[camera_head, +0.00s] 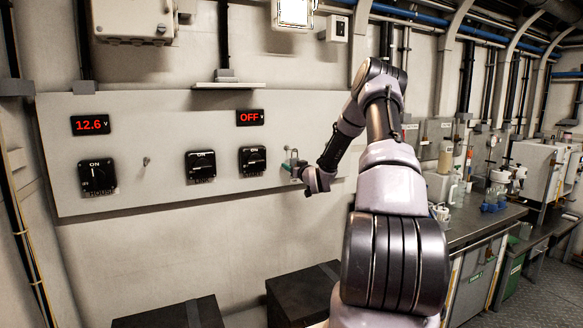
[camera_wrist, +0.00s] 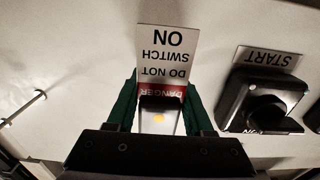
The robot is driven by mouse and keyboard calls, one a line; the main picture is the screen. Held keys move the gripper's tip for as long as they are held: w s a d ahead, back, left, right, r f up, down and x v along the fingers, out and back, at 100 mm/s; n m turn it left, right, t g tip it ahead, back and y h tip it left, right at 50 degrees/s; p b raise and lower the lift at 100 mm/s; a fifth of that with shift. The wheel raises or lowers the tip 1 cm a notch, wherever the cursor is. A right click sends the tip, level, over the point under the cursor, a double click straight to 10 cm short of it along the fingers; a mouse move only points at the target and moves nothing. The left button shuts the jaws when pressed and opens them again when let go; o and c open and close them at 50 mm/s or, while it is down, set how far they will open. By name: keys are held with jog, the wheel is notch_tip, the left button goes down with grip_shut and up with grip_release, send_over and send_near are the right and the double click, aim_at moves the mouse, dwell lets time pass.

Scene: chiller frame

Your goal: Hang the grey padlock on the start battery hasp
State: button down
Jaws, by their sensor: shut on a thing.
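My gripper (camera_head: 294,166) is just in front of the wall panel, to the right of the third black switch. A white and red danger tag (camera_wrist: 166,62) reading DO NOT SWITCH ON is upside down beyond the padlock. The shackle is hidden. The black START switch (camera_wrist: 262,100) is right of my gripper in the wrist view. A thin metal pin or hasp (camera_wrist: 24,108) sticks out at the left; I cannot tell which hasp it is.
The panel (camera_head: 220,195) also carries a left switch (camera_head: 97,177), a middle switch (camera_head: 200,166), a small metal fitting (camera_head: 146,161) and red displays reading 12.6 (camera_head: 90,124) and OFF (camera_head: 250,118). Dark boxes (camera_head: 305,290) stand below. A bench (camera_head: 480,228) is at the right.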

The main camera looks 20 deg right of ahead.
dwell(0.3)
jog(key=shift+c, duration=1)
grip_release()
jog(key=s, duration=1.1)
jog(key=s+a+r+m+g+h, duration=0.1)
jog(key=s+a+r+g, duration=0.2)
jog(key=s+a+r, duration=0.3)
jog(key=s+a+r+m+g+h, duration=0.1)
jog(key=s+a+r+g, duration=0.35)
jog(key=r, duration=0.35)
jog(key=s+a+r+m+g+y, duration=0.1)
jog(key=s+a, duration=0.2)
jog(key=s, duration=0.6)
jog(key=s+a+r+g+y, duration=0.1)
jog(key=s+a, duration=0.3)
jog(key=s, duration=0.6)
jog(key=s+a+r+m+g+y, duration=0.1)
jog(key=s+a+r, duration=0.2)
jog(key=s, duration=0.7)
jog(key=shift+a+r+m+y, duration=0.2)
jog(key=shift+a+m+y, duration=0.1)
jog(key=shift+a, duration=0.4)
